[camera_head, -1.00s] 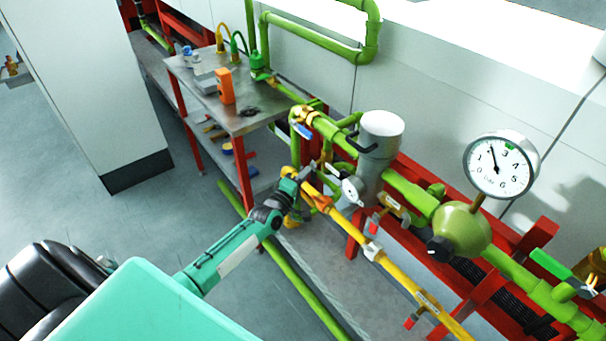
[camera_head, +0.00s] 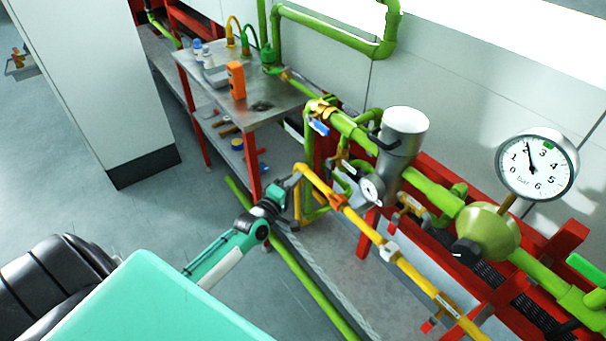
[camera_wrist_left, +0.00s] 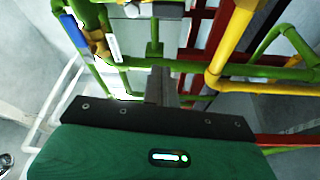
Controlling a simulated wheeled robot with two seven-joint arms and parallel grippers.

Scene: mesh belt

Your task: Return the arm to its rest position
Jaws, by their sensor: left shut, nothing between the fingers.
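My left arm (camera_head: 225,250), teal and black, reaches in from the lower left in the head view. My left gripper (camera_head: 290,181) is at its far end, close to the bend of the yellow pipe (camera_head: 345,205). I cannot tell from the head view whether it touches the pipe. In the left wrist view the gripper's fingers (camera_wrist_left: 158,86) are together and hold nothing. The yellow pipe (camera_wrist_left: 230,52) shows to the right of them there. My right gripper is not in view.
A metal table (camera_head: 262,106) with an orange device (camera_head: 236,80) stands behind. Green pipes, a grey cylinder (camera_head: 402,135) and a large pressure gauge (camera_head: 537,165) line the red frame at right. A white cabinet (camera_head: 95,80) stands left. Open floor (camera_head: 165,215) lies between cabinet and pipes.

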